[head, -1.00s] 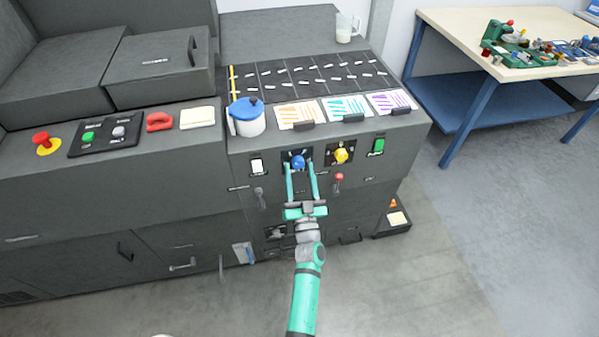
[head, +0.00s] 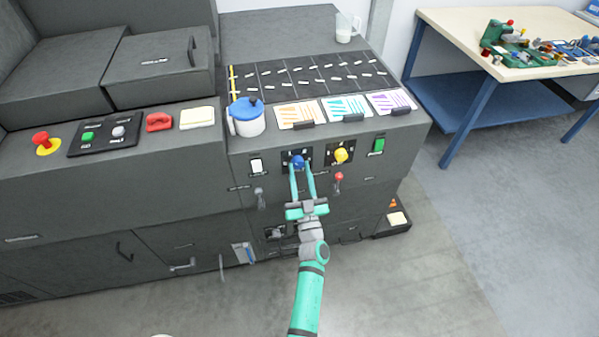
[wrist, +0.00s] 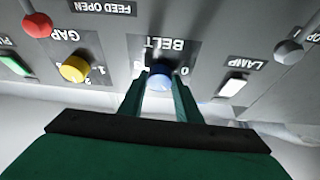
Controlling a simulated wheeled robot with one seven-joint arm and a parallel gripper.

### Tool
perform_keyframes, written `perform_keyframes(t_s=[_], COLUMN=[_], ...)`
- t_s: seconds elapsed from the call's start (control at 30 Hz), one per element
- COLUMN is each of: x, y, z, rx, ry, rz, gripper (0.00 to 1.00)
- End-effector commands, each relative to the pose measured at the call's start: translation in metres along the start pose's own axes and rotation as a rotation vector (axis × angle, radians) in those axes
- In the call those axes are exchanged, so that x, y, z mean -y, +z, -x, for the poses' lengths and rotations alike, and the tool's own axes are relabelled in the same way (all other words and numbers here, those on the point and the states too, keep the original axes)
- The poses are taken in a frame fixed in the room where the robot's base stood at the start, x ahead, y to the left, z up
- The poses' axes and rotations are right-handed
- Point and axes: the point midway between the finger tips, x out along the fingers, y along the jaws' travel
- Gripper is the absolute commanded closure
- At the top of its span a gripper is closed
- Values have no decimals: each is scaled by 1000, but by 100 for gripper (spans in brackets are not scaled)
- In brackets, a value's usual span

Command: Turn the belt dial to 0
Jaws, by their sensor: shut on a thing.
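The belt dial is a blue knob (head: 298,161) on a dark plate on the machine's front panel. In the wrist view the blue knob (wrist: 159,82) sits below the upside-down word BELT, with a 0 mark to its right. My gripper (head: 301,168) reaches up to it from below. In the wrist view its two green fingers (wrist: 158,92) are closed in on the knob's left and right sides. The fingers cover part of the scale, and I cannot tell exactly which mark the knob points to.
The yellow GAP dial (head: 341,155) is just right of the belt dial. The white LAMP switch (head: 257,166) is to its left. A red-tipped lever (head: 338,178) and a grey lever (head: 260,197) stick out below. A blue-lidded pot (head: 246,117) stands on the ledge above.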

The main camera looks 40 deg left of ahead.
Motion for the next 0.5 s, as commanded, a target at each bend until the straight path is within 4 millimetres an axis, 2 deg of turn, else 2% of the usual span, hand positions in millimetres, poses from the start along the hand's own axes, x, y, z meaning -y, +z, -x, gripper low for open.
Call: perform_keyframes(t_s=[0.5], x=[-7], y=[-2], z=[0], rx=[-8], ry=[-176], rz=[426], gripper=[92])
